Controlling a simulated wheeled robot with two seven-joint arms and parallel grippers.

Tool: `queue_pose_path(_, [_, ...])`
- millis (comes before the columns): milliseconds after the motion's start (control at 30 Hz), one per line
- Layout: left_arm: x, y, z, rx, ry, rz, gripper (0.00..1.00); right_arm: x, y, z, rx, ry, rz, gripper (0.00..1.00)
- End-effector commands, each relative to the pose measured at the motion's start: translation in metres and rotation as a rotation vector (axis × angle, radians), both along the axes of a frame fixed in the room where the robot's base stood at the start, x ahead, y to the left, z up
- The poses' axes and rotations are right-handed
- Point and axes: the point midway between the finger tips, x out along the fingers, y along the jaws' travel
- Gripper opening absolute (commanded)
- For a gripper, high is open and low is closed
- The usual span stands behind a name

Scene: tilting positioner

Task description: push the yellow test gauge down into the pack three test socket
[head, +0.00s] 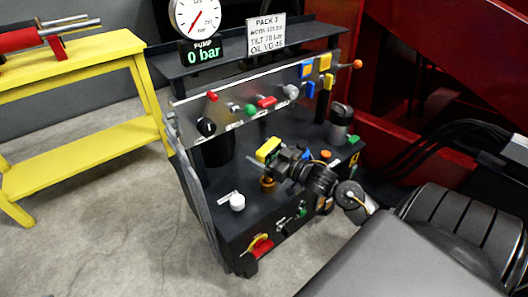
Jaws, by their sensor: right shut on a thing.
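The yellow test gauge (267,149) is a small blocky yellow thing in the middle of the head view, over the front deck of the dark pump pack (222,213). My right gripper (272,163) comes in from the right and is shut on the gauge. The gripper hides the gauge's lower part. A brass fitting (267,184), which looks like the test socket, stands on the deck just below the gripper. I cannot tell whether the gauge touches it. My left gripper is not in view.
A white knob (236,201) stands on the deck to the left. Behind is a sloping panel (245,110) with coloured levers and valves. A yellow bench (80,145) stands left.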

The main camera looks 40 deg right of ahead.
Motion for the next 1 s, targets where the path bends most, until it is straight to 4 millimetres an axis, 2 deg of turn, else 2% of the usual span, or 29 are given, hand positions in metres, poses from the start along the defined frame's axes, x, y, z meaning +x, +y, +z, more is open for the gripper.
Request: queue_pose_path(1000, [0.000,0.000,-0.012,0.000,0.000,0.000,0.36,0.000,0.000,-0.025,0.000,-0.002,0.000,0.51])
